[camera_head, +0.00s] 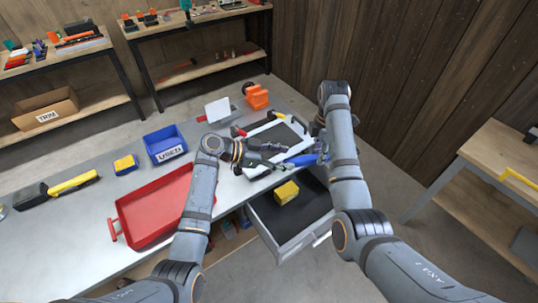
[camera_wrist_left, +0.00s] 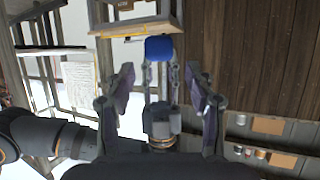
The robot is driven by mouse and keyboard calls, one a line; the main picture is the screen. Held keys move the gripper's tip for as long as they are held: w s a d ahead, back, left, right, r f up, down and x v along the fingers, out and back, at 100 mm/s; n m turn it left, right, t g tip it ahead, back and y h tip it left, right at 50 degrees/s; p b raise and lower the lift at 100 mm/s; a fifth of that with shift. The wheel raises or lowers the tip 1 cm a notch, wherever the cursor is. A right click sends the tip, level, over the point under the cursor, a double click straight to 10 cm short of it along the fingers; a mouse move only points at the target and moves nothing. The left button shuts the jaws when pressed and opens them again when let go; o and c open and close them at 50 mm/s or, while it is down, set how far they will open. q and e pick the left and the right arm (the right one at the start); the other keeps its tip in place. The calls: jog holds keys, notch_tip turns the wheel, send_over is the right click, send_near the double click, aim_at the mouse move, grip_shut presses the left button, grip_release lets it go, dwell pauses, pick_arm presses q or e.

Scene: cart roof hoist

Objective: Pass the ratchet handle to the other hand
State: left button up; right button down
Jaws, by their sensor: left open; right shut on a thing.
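The ratchet handle's blue grip (camera_head: 302,160) is held above the right end of the workbench. My right gripper (camera_head: 320,152) is shut on it, partly hidden by its own arm. My left gripper (camera_head: 279,157) is open and faces the handle from the left, close to its left end. In the left wrist view, the open fingers of my left gripper (camera_wrist_left: 161,88) stand on either side of the view's middle. A blue end of the handle (camera_wrist_left: 159,48) shows beyond and between them. I cannot tell whether the left fingers touch it.
An open drawer (camera_head: 268,233) below holds a yellow block (camera_head: 286,193). A red tray (camera_head: 125,211), blue USED bin (camera_head: 168,155) and orange object (camera_head: 257,97) are on the workbench (camera_head: 75,245).

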aim_at(299, 159)
pick_arm(q)
jog(key=x, duration=0.6)
jog(key=shift+d+f, duration=0.1)
jog(key=shift+d, duration=0.05)
grip_shut()
pick_arm(e)
jog(key=c, duration=1)
grip_release()
